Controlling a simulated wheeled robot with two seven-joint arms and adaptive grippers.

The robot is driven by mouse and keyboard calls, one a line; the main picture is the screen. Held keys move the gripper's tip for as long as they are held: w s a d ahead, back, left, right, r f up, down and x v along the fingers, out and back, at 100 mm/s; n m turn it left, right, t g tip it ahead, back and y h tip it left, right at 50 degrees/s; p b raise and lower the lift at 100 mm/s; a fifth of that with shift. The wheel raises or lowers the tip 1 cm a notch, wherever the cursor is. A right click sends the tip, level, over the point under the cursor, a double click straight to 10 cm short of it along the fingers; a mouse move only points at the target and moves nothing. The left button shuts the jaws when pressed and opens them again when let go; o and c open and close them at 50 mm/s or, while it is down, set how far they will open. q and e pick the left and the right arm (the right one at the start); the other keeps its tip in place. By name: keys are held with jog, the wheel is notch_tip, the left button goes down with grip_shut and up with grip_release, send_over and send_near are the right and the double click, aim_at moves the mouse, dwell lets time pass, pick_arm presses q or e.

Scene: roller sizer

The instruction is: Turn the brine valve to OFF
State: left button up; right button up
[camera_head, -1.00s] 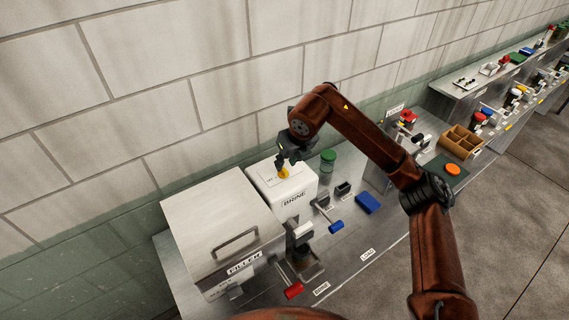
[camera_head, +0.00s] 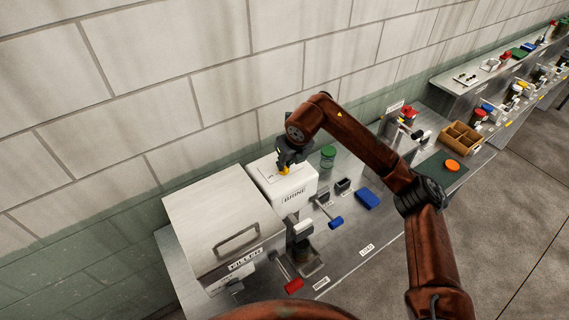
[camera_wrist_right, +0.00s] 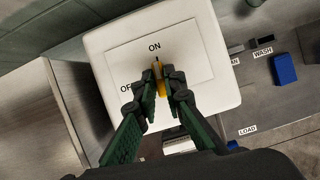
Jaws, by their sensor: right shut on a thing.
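The white brine box (camera_head: 283,190) stands beside the steel filler in the head view. Its top carries a plate marked ON and OFF, clear in the wrist view. The yellow brine valve handle (camera_wrist_right: 158,72) is on that plate and points roughly toward ON; OFF is to its left. My right gripper (camera_wrist_right: 164,85) is shut on the yellow handle from above, with a finger on each side. In the head view the right gripper (camera_head: 285,168) hides most of the handle. My left gripper is not in view.
The steel filler box (camera_head: 215,220) stands close on the left. A green-lidded jar (camera_head: 328,157), a blue-handled lever (camera_head: 335,222) and a blue block (camera_head: 368,199) are to the right. A red-handled lever (camera_head: 293,286) is in front. The wall is close behind.

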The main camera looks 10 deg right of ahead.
grip_shut()
jog(key=shift+d+f+n+b, duration=0.1)
jog(key=shift+n+b, duration=0.5)
jog(key=shift+b, duration=0.05)
jog(key=shift+w+n+g+y+b, duration=0.1)
jog(key=shift+n+g+y+b, duration=0.2)
jog(key=shift+n+y+b, duration=0.55)
jog(key=n+g+b, duration=0.1)
jog(key=n, duration=0.3)
jog(key=shift+y+b, duration=0.25)
jog(key=shift+b, duration=0.1)
jog(key=n, duration=0.2)
jog(key=n+g, duration=0.1)
jog(key=n, duration=0.1)
jog(key=shift+w+d+r+n+g+y, duration=0.1)
jog(key=shift+w+r+n+g+y, duration=0.1)
jog(key=shift+n+g+y, duration=0.15)
jog(key=n, duration=0.2)
jog(key=n+g, duration=0.1)
jog(key=n, duration=0.1)
jog(key=shift+g, duration=0.25)
jog(key=shift+w+n+g+p, duration=0.1)
jog(key=shift+n+g+p, duration=0.35)
jog(key=shift+n, duration=0.75)
